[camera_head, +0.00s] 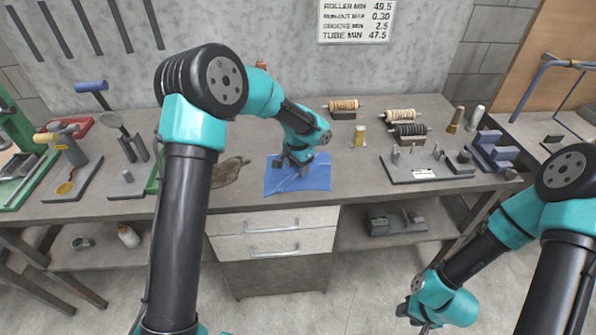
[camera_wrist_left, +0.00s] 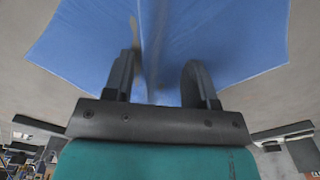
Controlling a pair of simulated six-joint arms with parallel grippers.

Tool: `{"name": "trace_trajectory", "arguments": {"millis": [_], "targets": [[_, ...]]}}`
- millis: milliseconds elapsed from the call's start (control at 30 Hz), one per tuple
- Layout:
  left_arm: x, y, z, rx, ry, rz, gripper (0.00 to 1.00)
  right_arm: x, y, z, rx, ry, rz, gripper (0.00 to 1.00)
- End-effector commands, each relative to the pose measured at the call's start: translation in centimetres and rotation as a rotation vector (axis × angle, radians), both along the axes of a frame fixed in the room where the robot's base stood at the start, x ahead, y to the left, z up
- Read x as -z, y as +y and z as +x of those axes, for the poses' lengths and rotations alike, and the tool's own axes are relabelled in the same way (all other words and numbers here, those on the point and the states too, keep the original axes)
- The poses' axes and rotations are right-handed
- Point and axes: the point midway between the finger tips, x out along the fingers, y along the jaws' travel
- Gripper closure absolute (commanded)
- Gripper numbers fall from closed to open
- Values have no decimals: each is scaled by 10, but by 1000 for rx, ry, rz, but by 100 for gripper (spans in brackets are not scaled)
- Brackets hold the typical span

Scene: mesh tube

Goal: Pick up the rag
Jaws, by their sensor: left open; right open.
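The rag, a blue cloth (camera_head: 318,178), lies on the workbench near its front edge, above the drawers. My left gripper (camera_head: 299,168) is over the middle of the rag, pointing down. In the left wrist view the rag (camera_wrist_left: 225,40) spreads ahead of the open fingers (camera_wrist_left: 158,75). A raised fold of it runs between the two fingers, with a gap on each side. My right gripper (camera_head: 420,312) is open, low at the right, away from the bench. Its fingertips are small in view.
A crumpled brown cloth (camera_head: 230,171) lies left of the rag. A dark fixture plate (camera_head: 428,168) is at the right. Bare bench lies between it and the rag.

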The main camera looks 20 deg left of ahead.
Motion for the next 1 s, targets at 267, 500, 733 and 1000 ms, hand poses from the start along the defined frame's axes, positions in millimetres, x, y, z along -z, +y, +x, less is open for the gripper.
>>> {"name": "trace_trajectory", "arguments": {"millis": [267, 500, 733, 1000], "targets": [[3, 0, -2, 0, 7, 1, 64, 0, 0, 0, 0, 0, 0, 57], [3, 0, -2, 0, 7, 1, 75, 0, 0, 0, 0, 0, 0, 57], [4, 0, -2, 0, 7, 0, 86, 0, 0, 0, 0, 0, 0, 57], [-2, 0, -1, 0, 6, 0, 100, 0, 0, 0, 0, 0, 0, 57]]}}
